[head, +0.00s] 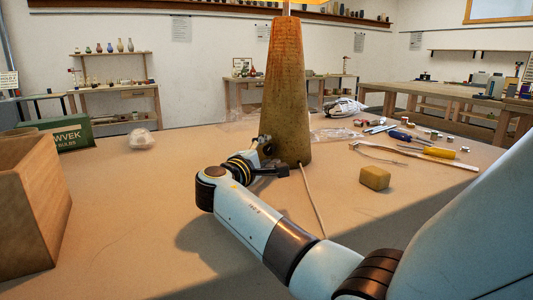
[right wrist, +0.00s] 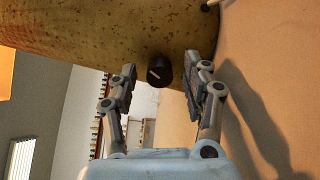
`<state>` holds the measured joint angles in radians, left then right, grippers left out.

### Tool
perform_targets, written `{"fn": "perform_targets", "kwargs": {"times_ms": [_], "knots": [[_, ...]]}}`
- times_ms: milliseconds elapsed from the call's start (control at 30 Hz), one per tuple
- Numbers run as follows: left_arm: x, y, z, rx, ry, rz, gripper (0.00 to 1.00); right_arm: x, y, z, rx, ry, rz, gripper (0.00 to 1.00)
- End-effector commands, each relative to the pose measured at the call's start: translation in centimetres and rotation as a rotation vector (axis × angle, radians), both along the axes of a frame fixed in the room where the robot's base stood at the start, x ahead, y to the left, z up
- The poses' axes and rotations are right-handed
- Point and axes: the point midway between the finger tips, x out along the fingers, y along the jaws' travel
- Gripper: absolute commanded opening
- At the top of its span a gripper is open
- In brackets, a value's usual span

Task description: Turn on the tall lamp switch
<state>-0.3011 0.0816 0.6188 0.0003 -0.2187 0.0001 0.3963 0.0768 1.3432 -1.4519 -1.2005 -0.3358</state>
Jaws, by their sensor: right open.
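The tall lamp (head: 287,95) stands upright on the table, with a tapered, mottled brown base and a glowing strip of shade at the top edge. In the right wrist view its base (right wrist: 100,28) fills the top. The switch, a dark round knob (right wrist: 158,72) with a pale line on its face, sticks out of the base there. My right gripper (head: 274,160) is low at the lamp's left side. In the right wrist view my right gripper (right wrist: 160,82) is open, with its fingers on either side of the knob and apparent gaps. The knob is not discernible in the head view. My left gripper is out of view.
A cord (head: 313,200) runs forward from the lamp's foot. A yellowish block (head: 375,178), screwdrivers (head: 438,152) and small parts lie to the right. A wooden box (head: 35,205) and a green carton (head: 62,133) stand at left. The table between box and arm is clear.

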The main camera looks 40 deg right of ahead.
Motion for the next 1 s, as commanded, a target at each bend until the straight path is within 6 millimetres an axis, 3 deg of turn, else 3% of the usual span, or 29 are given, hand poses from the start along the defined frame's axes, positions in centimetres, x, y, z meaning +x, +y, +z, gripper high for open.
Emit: {"fn": "perform_targets", "kwargs": {"times_ms": [433,867,1000], "knots": [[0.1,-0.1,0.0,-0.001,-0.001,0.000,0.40,-2.3,6.2,-0.1,0.003,0.001,0.000,0.49],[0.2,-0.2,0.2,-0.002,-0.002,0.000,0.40,-2.6,7.0,0.0,-0.004,0.014,0.000,0.49],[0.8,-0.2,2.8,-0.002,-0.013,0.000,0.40,-2.7,7.7,0.8,-0.086,0.243,-0.003,0.49]]}}
